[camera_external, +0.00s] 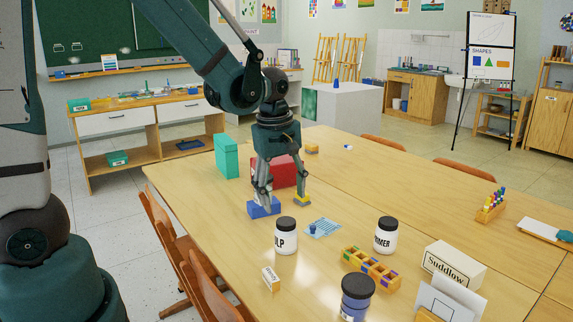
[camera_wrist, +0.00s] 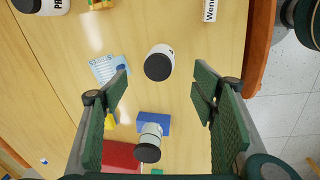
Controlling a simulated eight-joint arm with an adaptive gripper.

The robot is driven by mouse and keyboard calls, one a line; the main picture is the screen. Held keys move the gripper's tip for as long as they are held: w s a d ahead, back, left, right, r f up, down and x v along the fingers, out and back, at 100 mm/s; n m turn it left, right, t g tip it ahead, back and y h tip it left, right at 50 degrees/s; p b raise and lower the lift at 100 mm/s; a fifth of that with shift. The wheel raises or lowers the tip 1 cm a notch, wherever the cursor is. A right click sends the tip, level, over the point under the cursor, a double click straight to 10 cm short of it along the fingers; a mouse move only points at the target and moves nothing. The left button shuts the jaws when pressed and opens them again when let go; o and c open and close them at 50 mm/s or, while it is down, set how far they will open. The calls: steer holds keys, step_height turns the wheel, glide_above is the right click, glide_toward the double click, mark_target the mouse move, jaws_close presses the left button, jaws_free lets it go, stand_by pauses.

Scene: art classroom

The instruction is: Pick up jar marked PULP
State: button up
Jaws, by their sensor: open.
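The white jar with a black lid marked "ULP" in its visible lettering (camera_external: 286,240) stands upright on the table, in front of my gripper in the external view. In the wrist view a white jar with a black lid (camera_wrist: 164,50), which fits this one, lies ahead between the fingertips, apart from them. My gripper (camera_external: 281,202) is open, fingers pointing down, near a blue block (camera_external: 263,209). The wrist view shows both fingers apart (camera_wrist: 161,79) with nothing gripped. Another pale, dark-lidded jar (camera_wrist: 150,130) shows by the blue block; in the external view my gripper largely hides that spot.
A PRIMER jar (camera_external: 386,239) and blue jar (camera_external: 355,305) stand to the right. A red box (camera_external: 287,172) and green box (camera_external: 226,156) stand behind.

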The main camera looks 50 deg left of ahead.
mark_target(286, 221)
steer(key=f+n, duration=0.1)
steer(key=f, duration=0.1)
steer(key=w+f+n+g, duration=0.1)
steer(key=f, duration=0.2)
steer(key=a+f+n+b, duration=0.1)
steer(key=f, duration=0.2)
steer(key=shift+w+a+f+n, duration=0.1)
steer(key=shift+w+n, duration=0.2)
steer(key=shift+w, duration=0.1)
steer(key=shift+f, duration=1.25)
steer(key=shift+f+b, duration=0.1)
steer(key=shift+b, duration=0.2)
steer(key=shift+f+b, duration=0.7)
steer(key=shift+f, duration=1.85)
steer(key=shift+c, duration=0.6)
steer(key=c, duration=1)
